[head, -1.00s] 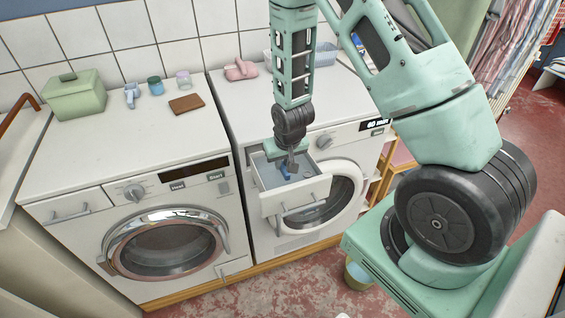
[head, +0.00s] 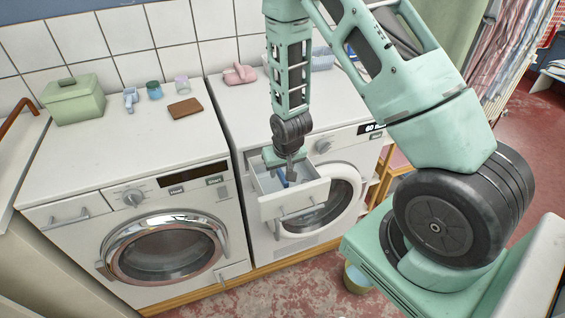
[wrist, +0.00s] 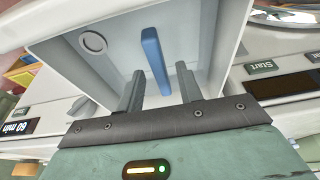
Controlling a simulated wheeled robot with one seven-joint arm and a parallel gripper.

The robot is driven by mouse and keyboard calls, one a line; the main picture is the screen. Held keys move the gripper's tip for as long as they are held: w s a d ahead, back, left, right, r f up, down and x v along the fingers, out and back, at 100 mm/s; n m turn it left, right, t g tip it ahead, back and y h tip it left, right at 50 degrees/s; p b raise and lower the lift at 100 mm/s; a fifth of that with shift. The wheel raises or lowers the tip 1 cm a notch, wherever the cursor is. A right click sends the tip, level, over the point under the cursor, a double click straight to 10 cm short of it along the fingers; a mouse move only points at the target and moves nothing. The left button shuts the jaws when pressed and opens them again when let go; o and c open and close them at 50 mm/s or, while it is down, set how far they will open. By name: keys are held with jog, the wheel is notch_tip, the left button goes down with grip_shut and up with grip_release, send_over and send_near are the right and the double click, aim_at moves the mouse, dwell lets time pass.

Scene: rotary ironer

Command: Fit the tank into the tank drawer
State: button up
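The tank drawer (head: 292,201) is pulled out of the right machine's front, its white walls standing around an open top. Inside it lies a grey surface, apparently the tank's top (wrist: 115,62), with a round grey cap and a blue handle (wrist: 154,60). The handle also shows in the head view (head: 284,179). The tank's sides and underside are hidden. My gripper (wrist: 160,70) is over the drawer, pointing down into it. Its two dark fingers are apart, with the blue handle between them in the wrist view and gaps on both sides.
The left machine (head: 128,170) stands close beside the right machine (head: 245,108). A green box (head: 74,103), small jars and a brown item (head: 186,108) lie on the left top. A pink object (head: 240,74) and a basket are on the right top.

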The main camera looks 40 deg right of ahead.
jog(key=b+v, duration=0.2)
jog(key=v, duration=1)
jog(key=s+a+r+n+g+y, duration=0.1)
jog(key=s+a+r+n, duration=0.25)
jog(key=a, duration=0.45)
jog(key=s+a+r+n+y, duration=0.1)
jog(key=s+a+r+n, duration=0.2)
jog(key=a, duration=0.4)
jog(key=s+a+r+n+g, duration=0.1)
jog(key=s+a+r+n, duration=0.1)
jog(key=s, duration=0.5)
jog(key=s+a+r+n+g, duration=0.1)
jog(key=s+a+r+n, duration=0.1)
jog(key=s+a, duration=0.3)
jog(key=shift+s+r, duration=0.35)
jog(key=shift+s, duration=0.75)
jog(key=shift+a+n, duration=0.15)
jog(key=shift+n, duration=0.1)
notch_tip(320, 180, down, 3)
jog(key=b, duration=0.2)
jog(key=shift+b, duration=0.3)
jog(key=shift+r, duration=0.1)
